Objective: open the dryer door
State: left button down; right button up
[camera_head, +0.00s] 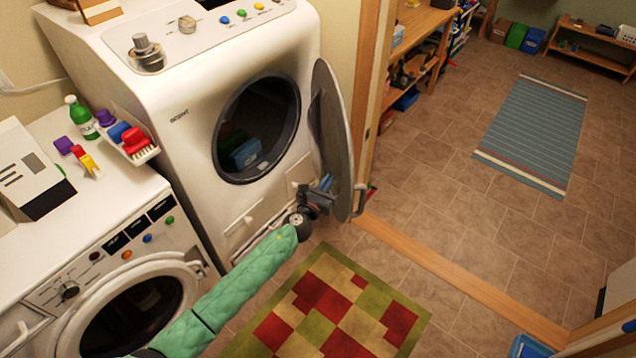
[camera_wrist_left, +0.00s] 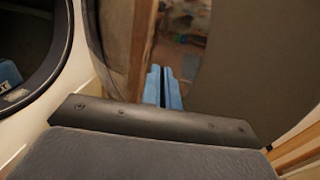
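The white dryer (camera_head: 185,85) stands at the upper left, with a dark round opening (camera_head: 257,128). Its round grey door (camera_head: 328,125) is swung wide open to the right, seen nearly edge-on, with a handle on its outer side. My left gripper (camera_head: 327,183) is at the lower inner side of the door, between door and dryer front. In the left wrist view its blue fingers (camera_wrist_left: 163,88) are close together with nothing between them, in front of the door's inner face (camera_wrist_left: 235,75). Whether they touch the door I cannot tell. My right gripper does not show.
A wooden door frame (camera_head: 368,90) stands just right of the open door.

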pick_arm(q)
jog(key=shift+w+d, duration=0.2)
jog(key=shift+d, duration=0.85)
jog(key=shift+w+d, duration=0.25)
jog(key=shift+d, duration=0.85)
jog(key=shift+w+d, duration=0.2)
jog(key=shift+d, duration=0.85)
jog(key=shift+d, duration=0.1)
jog(key=w+d+b, duration=0.2)
jog(key=w+d, duration=0.2)
jog(key=d, duration=0.5)
jog(key=shift+w+d, duration=0.3)
jog(key=shift+d, duration=0.05)
jog(key=w+d+b, duration=0.5)
jog(key=w+d, duration=0.2)
jog(key=d, duration=0.1)
jog(key=a+p+v, duration=0.1)
jog(key=p+v, duration=0.3)
jog(key=v, duration=0.4)
